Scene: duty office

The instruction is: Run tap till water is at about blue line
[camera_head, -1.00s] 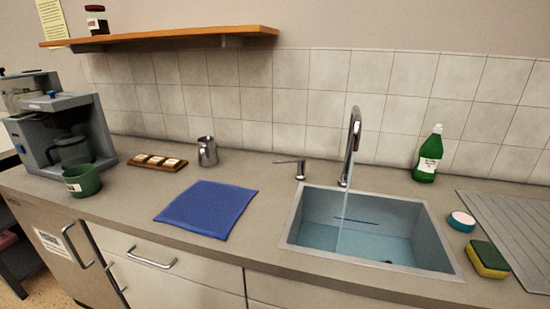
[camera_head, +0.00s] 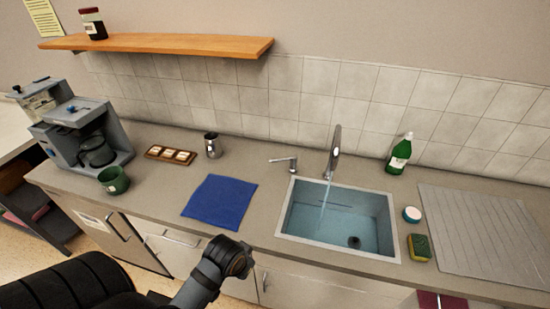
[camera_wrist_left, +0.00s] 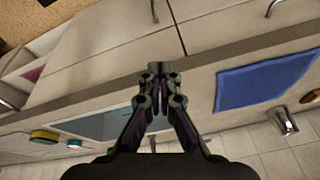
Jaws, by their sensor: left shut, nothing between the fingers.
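The sink (camera_head: 285,238) is set in the counter and holds bluish water (camera_head: 325,236). A thin stream runs from the chrome tap (camera_head: 334,150) into it. A dark blue line (camera_head: 335,206) shows on the sink's back wall. The water's surface looks a little below the line, but the exact gap is hard to tell. The tap lever (camera_head: 285,162) stands left of the spout. My left arm reaches in at the bottom of the head view, in front of the counter. In the left wrist view my left gripper (camera_wrist_left: 158,72) is shut and empty, above the counter front. My right gripper is out of view.
A blue cloth (camera_head: 220,202) lies left of the sink. A metal jug (camera_head: 213,145), a wooden tray (camera_head: 171,154), a green mug (camera_head: 114,181) and a coffee machine (camera_head: 80,132) stand further left. A green bottle (camera_head: 399,156), a round tub (camera_head: 411,215) and a sponge (camera_head: 419,248) are right.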

